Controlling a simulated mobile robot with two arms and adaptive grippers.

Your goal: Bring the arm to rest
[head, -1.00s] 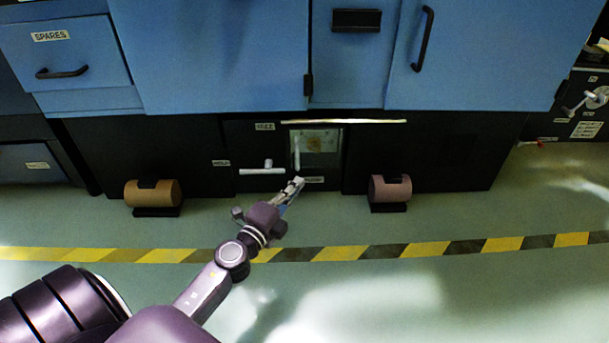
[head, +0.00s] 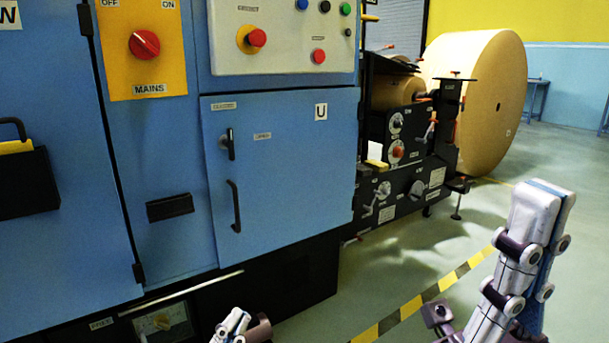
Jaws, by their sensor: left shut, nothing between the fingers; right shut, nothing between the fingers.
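My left gripper (head: 234,323) shows only in part at the bottom edge of the head view. My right gripper (head: 546,192) is large and close at the right of the view. Its fingers point up, lie together and hold nothing. It is over the green floor, apart from the machine. Most of both arms is out of view.
The blue machine (head: 280,180) fills the left and middle, with a control panel (head: 285,40) and a mains switch (head: 144,44). A large kraft roll (head: 490,100) stands at the back right. Green floor (head: 410,260) with a striped line (head: 440,290) is open between.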

